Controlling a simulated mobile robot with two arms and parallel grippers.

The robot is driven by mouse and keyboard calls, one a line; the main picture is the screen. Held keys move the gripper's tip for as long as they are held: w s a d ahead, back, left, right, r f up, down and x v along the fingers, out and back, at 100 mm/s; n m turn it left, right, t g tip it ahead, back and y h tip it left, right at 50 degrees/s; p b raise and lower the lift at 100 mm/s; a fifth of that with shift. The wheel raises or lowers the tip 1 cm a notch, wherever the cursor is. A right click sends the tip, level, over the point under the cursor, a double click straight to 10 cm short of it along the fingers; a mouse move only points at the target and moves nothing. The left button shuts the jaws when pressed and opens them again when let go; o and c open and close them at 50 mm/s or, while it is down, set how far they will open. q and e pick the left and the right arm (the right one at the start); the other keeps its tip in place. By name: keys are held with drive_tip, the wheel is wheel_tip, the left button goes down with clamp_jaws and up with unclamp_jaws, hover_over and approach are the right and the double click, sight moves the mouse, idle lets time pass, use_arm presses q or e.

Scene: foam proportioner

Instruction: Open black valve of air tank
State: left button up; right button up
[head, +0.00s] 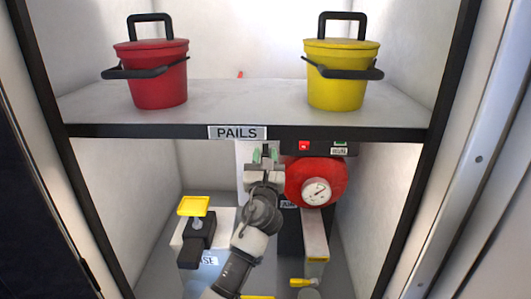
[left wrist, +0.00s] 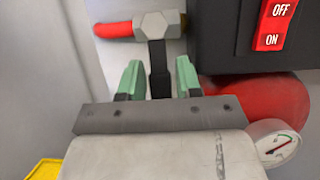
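The red air tank (head: 318,178) with its white round gauge (head: 317,192) sits below the shelf. In the left wrist view the tank (left wrist: 262,103) is at the right. A black valve lever (left wrist: 160,82) hangs from a grey hex fitting (left wrist: 159,24) with a red piece to its left. My left gripper (left wrist: 159,82) is open, its green fingertips on either side of the lever, with a gap showing on both sides. In the head view the left gripper (head: 264,154) is just under the shelf edge, left of the tank; the lever is hard to make out there. My right gripper is not in view.
A black box with a red OFF/ON switch (left wrist: 275,24) is above the tank. The shelf (head: 235,95) holds a red pail (head: 158,82) and a yellow pail (head: 340,82). A yellow-topped black fitting (head: 194,206) stands lower left. Cabinet walls close in both sides.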

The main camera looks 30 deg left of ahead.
use_arm(q)
drive_tip(key=shift+w+a+r, duration=0.15)
drive_tip(key=shift+w+a, duration=0.05)
drive_tip(key=shift+w, duration=0.1)
clamp_jaws()
